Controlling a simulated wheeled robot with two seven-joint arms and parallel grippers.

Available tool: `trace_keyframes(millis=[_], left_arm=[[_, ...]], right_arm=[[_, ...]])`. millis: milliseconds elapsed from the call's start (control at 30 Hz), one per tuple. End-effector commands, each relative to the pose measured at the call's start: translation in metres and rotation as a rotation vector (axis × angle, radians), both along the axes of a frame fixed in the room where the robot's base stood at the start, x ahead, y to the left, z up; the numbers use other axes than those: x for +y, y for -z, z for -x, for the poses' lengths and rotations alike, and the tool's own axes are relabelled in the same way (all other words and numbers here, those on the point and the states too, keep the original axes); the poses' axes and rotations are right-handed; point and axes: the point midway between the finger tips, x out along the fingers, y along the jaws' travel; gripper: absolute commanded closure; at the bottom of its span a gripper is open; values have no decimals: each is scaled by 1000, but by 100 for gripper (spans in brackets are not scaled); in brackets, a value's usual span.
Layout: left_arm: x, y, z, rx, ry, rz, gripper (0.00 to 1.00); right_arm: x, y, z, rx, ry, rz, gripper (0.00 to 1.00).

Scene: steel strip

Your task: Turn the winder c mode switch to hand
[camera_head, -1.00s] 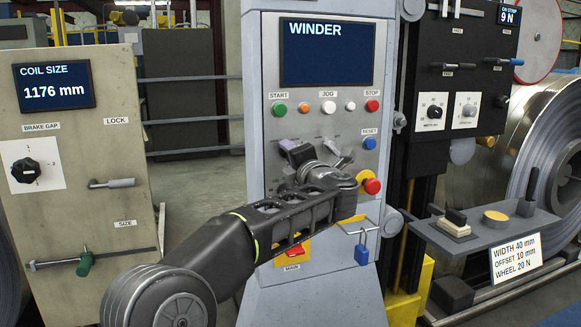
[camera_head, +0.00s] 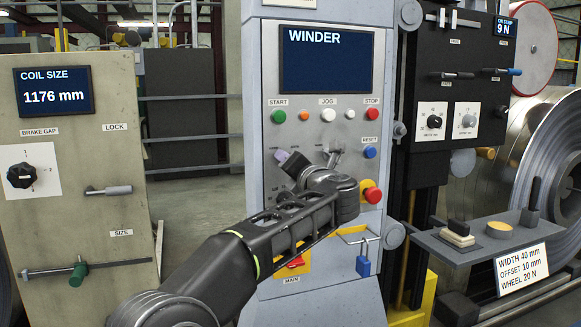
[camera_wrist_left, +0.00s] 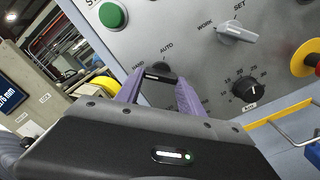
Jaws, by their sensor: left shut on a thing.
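The winder panel (camera_head: 331,226) stands in the middle of the head view, with a dark screen reading WINDER. My left gripper (camera_head: 286,164) is at the panel, below the START button. In the left wrist view its two purple fingers (camera_wrist_left: 160,92) are shut on the black mode switch (camera_wrist_left: 158,70). The labels HAND and AUTO show just above the switch, HAND to the left and AUTO to the right. The fingers partly cover the switch, so I cannot tell exactly where it points. In the head view my gripper and wrist hide the switch. My right gripper is not in view.
A grey WORK/SET switch (camera_wrist_left: 237,33) and a black dial (camera_wrist_left: 252,89) sit right of the gripper. A red knob on yellow (camera_head: 372,195) is close to my wrist. A blue padlock (camera_head: 363,265) hangs below. The coil size panel (camera_head: 75,215) stands left.

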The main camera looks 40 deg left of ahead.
Motion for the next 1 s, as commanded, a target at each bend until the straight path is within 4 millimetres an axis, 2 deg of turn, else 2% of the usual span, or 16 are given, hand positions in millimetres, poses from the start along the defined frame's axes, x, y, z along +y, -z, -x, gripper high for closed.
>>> trace_keyframes(millis=[167, 200, 467, 767, 1000], left_arm=[[0, 2, 0, 2, -1, 5, 95], [0, 2, 0, 2, -1, 5, 54], [0, 1, 0, 2, 0, 2, 33], [-2, 0, 1, 1, 1, 1, 33], [-24, 0, 16, 0, 2, 1, 33]], right_arm=[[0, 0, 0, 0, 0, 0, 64], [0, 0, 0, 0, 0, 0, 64], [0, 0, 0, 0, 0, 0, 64], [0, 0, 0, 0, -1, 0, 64], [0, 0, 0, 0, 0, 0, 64]])
